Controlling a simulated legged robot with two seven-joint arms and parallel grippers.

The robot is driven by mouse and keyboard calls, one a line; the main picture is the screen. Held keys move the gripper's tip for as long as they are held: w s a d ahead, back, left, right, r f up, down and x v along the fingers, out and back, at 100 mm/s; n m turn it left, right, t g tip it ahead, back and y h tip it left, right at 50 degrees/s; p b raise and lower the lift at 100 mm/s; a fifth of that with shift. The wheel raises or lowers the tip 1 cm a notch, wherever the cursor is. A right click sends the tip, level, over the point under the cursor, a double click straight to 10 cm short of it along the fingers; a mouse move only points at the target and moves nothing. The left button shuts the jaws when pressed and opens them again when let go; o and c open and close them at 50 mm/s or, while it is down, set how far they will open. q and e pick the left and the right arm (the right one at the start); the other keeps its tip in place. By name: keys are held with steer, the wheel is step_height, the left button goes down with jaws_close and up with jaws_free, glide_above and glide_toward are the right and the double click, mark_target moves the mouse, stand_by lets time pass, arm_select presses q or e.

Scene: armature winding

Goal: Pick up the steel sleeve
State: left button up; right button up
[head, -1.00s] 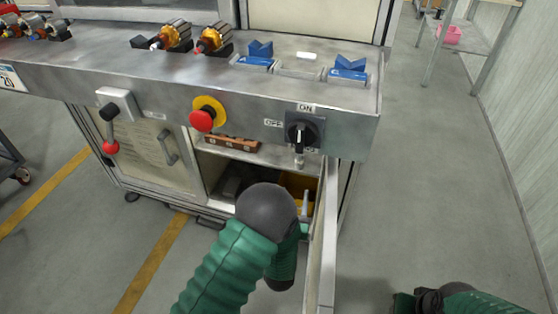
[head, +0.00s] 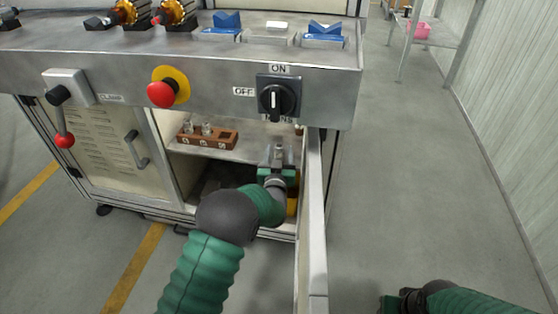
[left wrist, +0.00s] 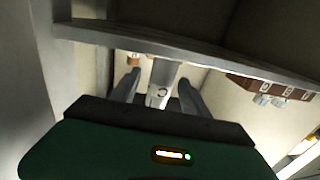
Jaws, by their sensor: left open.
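The steel sleeve (head: 278,152) is a small grey cylinder on the cabinet's inner shelf, below the ON/OFF switch. In the left wrist view the sleeve (left wrist: 160,92) shows between the two finger tips, with a round end facing the camera. My left gripper (head: 277,170) reaches into the open cabinet and is open, its fingers on either side of the sleeve. Whether they touch it cannot be told. My right gripper (head: 398,303) is at the bottom right, dark and partly cut off, far from the sleeve.
A wooden block (head: 222,139) with small metal pieces stands on the shelf to the left. The open cabinet door (head: 312,225) stands close right of my left arm. The bench edge with the switch (head: 277,97) and red button (head: 161,95) overhangs the opening.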

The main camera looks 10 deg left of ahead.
arm_select(q)
steer(key=shift+r, duration=0.15)
jaws_close()
stand_by(0.4)
